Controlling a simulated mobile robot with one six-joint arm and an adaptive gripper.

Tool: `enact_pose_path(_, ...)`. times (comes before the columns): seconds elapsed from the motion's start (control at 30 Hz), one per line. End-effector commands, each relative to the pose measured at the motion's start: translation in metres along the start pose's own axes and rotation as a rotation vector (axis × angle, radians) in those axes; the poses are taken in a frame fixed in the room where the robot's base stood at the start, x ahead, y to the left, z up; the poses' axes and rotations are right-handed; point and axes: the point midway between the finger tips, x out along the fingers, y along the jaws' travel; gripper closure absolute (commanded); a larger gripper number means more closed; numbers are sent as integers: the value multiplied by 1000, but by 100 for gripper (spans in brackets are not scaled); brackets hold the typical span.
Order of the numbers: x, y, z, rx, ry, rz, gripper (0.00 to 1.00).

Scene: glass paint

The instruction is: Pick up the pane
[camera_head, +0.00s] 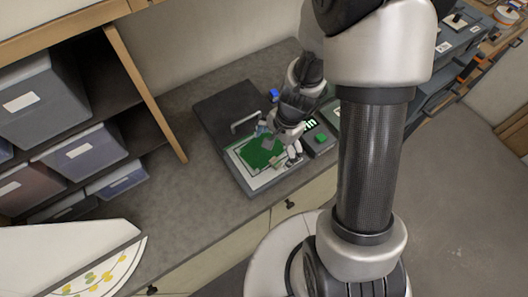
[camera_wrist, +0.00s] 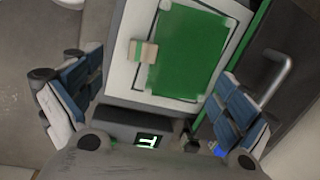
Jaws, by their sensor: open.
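The pane appears as a flat green sheet (camera_head: 262,153) on the white bed (camera_head: 241,160) of a dark machine on the counter. In the wrist view the green pane (camera_wrist: 187,55) lies flat inside the bed's white border (camera_wrist: 122,75). A small tan and green block (camera_wrist: 143,51) sits at the pane's left edge. My gripper (camera_head: 279,146) is over the machine and covers part of the pane in the head view. In the wrist view my gripper (camera_wrist: 155,92) is open, with blue-padded fingers wide apart and nothing between them. Its height above the pane is hard to tell.
The machine's raised dark lid (camera_head: 228,112) with a metal handle (camera_wrist: 275,78) stands close to the right finger in the wrist view. A lit display (camera_wrist: 148,140) and a green button (camera_head: 320,138) are beside the bed. Grey bins (camera_head: 88,152) fill shelves at left. The counter (camera_head: 185,215) is clear in front.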

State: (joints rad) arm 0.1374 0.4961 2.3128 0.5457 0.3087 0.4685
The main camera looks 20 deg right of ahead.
Motion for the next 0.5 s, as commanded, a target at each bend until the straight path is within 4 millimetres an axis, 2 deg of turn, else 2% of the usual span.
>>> enact_pose_path(0.03, 11, 2, 3, -1, -3, 5, 4)
enact_pose_path(0.2, 37, 1, 6, -1, -2, 3, 4)
enact_pose_path(0.33, 44, 1, 5, 0, -1, 2, 4)
enact_pose_path(0.5, 43, 0, 5, 0, -1, 2, 4)
